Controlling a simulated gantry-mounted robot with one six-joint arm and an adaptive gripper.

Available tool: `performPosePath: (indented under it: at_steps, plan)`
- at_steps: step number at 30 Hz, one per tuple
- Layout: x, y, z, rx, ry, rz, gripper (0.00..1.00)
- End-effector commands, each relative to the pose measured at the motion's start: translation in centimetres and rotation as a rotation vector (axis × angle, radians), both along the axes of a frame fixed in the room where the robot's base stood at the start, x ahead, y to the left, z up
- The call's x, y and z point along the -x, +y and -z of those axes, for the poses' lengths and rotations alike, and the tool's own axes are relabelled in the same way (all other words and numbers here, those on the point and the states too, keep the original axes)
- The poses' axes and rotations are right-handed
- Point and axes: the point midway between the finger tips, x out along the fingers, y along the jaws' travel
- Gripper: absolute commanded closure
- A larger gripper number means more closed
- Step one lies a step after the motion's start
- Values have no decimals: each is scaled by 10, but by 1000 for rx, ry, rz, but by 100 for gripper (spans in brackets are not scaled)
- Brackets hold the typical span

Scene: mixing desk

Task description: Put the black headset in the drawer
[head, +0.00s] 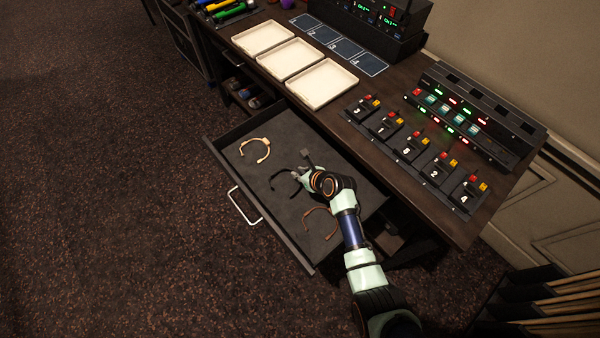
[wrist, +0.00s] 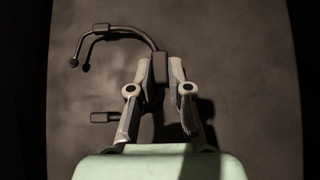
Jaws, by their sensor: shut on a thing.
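The drawer (head: 232,193) under the desk is pulled open. The black headset (head: 281,174) is inside it, over the drawer floor, between a beige headset and a brown one. My gripper (head: 301,173) reaches down into the drawer from the right and is shut on the black headset. In the wrist view, the gripper (wrist: 160,85) has its fingers on both sides of one dark earpiece of the black headset (wrist: 130,31). The band curves away to the upper left, and part of it is hidden by the fingers. I cannot tell whether the headset touches the drawer floor.
A beige headset (head: 256,150) lies in the drawer's far left part, and a brown headset (head: 319,222) lies nearer the front right. White trays (head: 291,57) and numbered black units (head: 400,145) stand on the desk above. Bare drawer floor lies around the headsets.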

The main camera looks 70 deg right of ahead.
Motion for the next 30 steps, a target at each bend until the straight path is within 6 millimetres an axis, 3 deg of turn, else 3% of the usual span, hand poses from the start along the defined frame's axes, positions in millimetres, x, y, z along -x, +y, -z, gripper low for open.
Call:
performPosePath:
  at_steps: [15,29,30]
  plan:
    - [0,0,13,0,0,0,100]
    - [0,0,12,0,0,0,100]
    - [0,0,12,0,0,0,81]
